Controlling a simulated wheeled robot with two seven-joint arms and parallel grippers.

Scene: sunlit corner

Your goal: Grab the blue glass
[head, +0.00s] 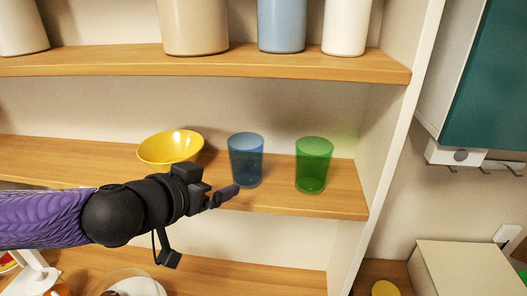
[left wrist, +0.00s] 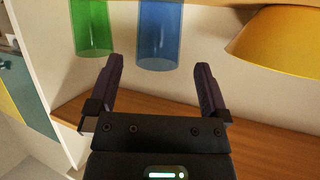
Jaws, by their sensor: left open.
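The blue glass (head: 246,158) stands upright on the middle shelf, between the yellow bowl (head: 170,148) on its left and the green glass (head: 313,166) on its right. My left gripper (head: 222,194) is open and empty, just in front of and to the lower left of the blue glass in the head view. In the left wrist view, which looks upside down, the blue glass (left wrist: 165,35) shows beyond and between the spread fingers (left wrist: 159,68). The green glass (left wrist: 92,28) is at left there and the bowl (left wrist: 285,40) at right. My right gripper is out of view.
The upper shelf (head: 120,63) holds several large vases or jars above the glasses. The shelf's white side panel (head: 392,180) stands right of the green glass. The gaps on either side of the blue glass are narrow. A lower shelf (head: 285,278) lies beneath.

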